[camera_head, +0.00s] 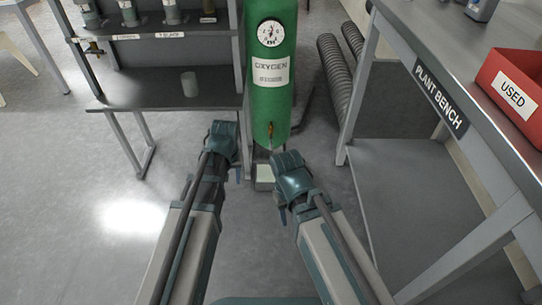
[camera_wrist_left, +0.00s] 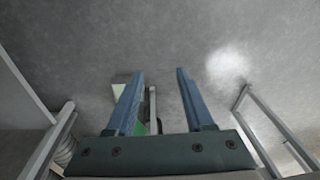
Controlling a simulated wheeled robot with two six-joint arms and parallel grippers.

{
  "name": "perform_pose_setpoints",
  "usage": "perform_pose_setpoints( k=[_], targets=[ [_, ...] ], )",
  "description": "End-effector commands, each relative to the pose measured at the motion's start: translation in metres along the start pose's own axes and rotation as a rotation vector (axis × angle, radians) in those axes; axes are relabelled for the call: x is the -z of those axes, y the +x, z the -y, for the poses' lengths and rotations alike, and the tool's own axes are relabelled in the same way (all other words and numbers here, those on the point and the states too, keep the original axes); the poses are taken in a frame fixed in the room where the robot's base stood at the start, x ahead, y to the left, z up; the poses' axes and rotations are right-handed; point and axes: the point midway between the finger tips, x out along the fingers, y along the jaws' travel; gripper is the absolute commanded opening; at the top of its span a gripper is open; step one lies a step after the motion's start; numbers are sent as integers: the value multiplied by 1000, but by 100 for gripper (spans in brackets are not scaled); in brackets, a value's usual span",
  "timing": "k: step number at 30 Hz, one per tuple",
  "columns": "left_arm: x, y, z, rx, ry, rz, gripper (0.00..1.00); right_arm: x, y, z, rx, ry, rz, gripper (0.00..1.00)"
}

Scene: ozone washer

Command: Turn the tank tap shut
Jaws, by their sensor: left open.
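The green oxygen tank (camera_head: 269,95) stands upright beyond my arms in the head view, with a round gauge (camera_head: 271,33) and an OXYGEN label. A small brass tap (camera_head: 270,131) sits low on the tank's front; its exact handle angle is too small to tell. My left gripper (camera_wrist_left: 157,75) is open and empty in the left wrist view, over bare floor. In the head view the left wrist is left of the tank, apart from the tap. My right gripper (camera_head: 283,213) is just right of and nearer than the tap, its jaws mostly hidden by its wrist.
A dark shelf unit (camera_head: 165,85) with jars, a cup (camera_head: 189,83) and another brass tap (camera_head: 94,48) stands left. The plant bench (camera_head: 440,50) with a red USED bin (camera_head: 515,80) is right. A pale box (camera_head: 264,175) lies on the floor between my wrists.

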Motion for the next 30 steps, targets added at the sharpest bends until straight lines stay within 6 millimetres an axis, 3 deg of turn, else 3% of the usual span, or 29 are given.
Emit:
perform_pose_setpoints(
  k=[1,3,9,12,15,18,30],
  targets=[
    [38,30,-15,12,-41,-20,52,2,27,3,0,0,0,50],
    [87,44,-39,33,-123,-57,52,2,38,4,0,0,0,50],
    [192,49,-117,66,-319,-165,52,2,42,4,-1,-1,-1,50],
    [228,47,-154,67,-394,-211,52,2,42,4,0,-1,-1,50],
    [249,46,-180,65,-447,-244,52,2,42,4,0,-1,-1,50],
    [258,45,-192,63,-473,-262,52,2,42,4,0,-1,-1,50],
    [259,54,-193,62,-483,-265,52,3,51,5,0,1,-1,50]
  ],
)
